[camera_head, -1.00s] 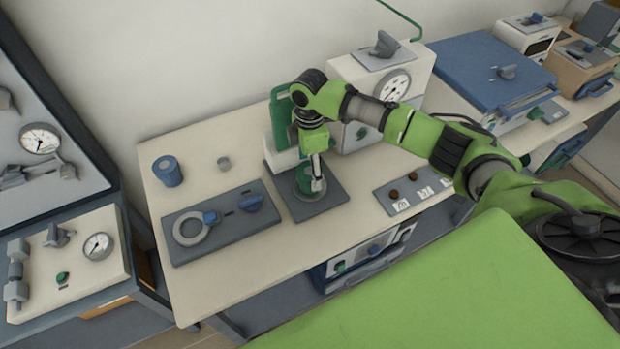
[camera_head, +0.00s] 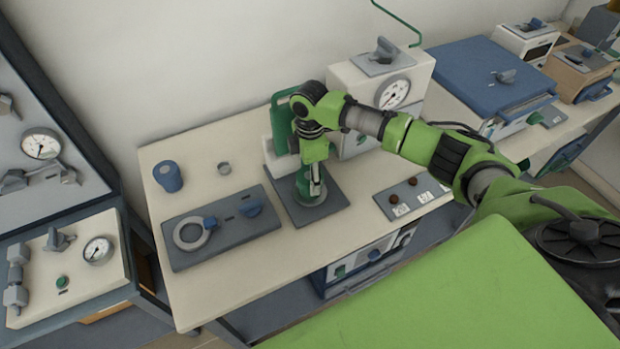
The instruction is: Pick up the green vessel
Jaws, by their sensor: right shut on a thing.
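The green vessel (camera_head: 303,188) stands on the dark grey base plate (camera_head: 334,202) of a device in the middle of the bench. My right gripper (camera_head: 316,190) points down at it from above and is shut on it. The gripper and wrist hide much of the vessel, so its shape is hard to make out. The vessel looks still on the plate, with no clear gap under it. My left gripper is not in view.
A green upright frame (camera_head: 281,128) stands right behind the gripper. A white box with a dial (camera_head: 392,93) is at the back right. A grey panel with a ring (camera_head: 225,235) and a blue cylinder (camera_head: 168,176) lie to the left.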

